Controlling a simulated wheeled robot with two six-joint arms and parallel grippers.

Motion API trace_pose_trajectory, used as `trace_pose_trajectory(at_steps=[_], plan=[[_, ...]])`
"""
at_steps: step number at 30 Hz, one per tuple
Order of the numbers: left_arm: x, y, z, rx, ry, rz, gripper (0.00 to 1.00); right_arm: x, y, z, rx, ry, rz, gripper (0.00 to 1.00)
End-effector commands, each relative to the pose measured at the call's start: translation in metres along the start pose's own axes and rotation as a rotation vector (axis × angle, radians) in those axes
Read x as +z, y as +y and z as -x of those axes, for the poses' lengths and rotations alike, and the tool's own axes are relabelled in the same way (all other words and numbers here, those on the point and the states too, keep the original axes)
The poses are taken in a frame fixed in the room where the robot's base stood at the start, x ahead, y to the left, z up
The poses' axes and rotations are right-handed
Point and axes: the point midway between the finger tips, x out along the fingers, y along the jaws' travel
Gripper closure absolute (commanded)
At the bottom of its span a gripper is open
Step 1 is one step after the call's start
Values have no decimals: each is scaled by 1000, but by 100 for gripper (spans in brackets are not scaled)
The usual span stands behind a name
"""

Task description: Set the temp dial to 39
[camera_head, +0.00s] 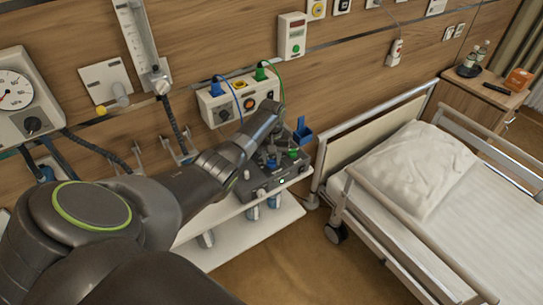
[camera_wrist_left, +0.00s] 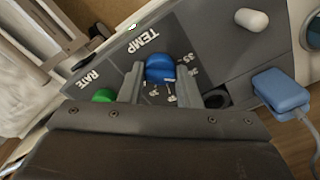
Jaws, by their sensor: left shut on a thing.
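The TEMP dial is a blue round knob (camera_wrist_left: 159,68) on a dark grey panel (camera_wrist_left: 215,45) in the left wrist view, beside the printed word TEMP. Its scale shows 35 to the right of the knob; other marks near the gripper are too small to read. I cannot tell where the dial points. My left gripper (camera_wrist_left: 159,84) is shut on the blue knob, one finger on each side. In the head view the arm reaches down onto the dark control box (camera_head: 262,188), where the blue knob (camera_head: 271,163) shows small below the gripper. My right gripper is not in view.
A green knob (camera_wrist_left: 104,95) marked RATE sits left of the dial. A white knob (camera_wrist_left: 251,19) and a blue corded part (camera_wrist_left: 280,91) lie to the right. The box stands on a white shelf (camera_head: 235,212) between the wood wall and the bed (camera_head: 480,205).

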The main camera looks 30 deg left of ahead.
Motion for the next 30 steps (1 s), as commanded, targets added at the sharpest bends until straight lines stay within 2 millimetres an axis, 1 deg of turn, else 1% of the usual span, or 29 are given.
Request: trace_pose_trajectory(at_steps=[1, 9, 30], plan=[[0, 0, 2, 1, 1, -43, 93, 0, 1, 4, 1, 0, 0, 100], [0, 0, 2, 0, 1, -299, 93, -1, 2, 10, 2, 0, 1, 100], [-1, 1, 1, -1, 3, -964, 93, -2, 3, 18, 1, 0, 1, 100]])
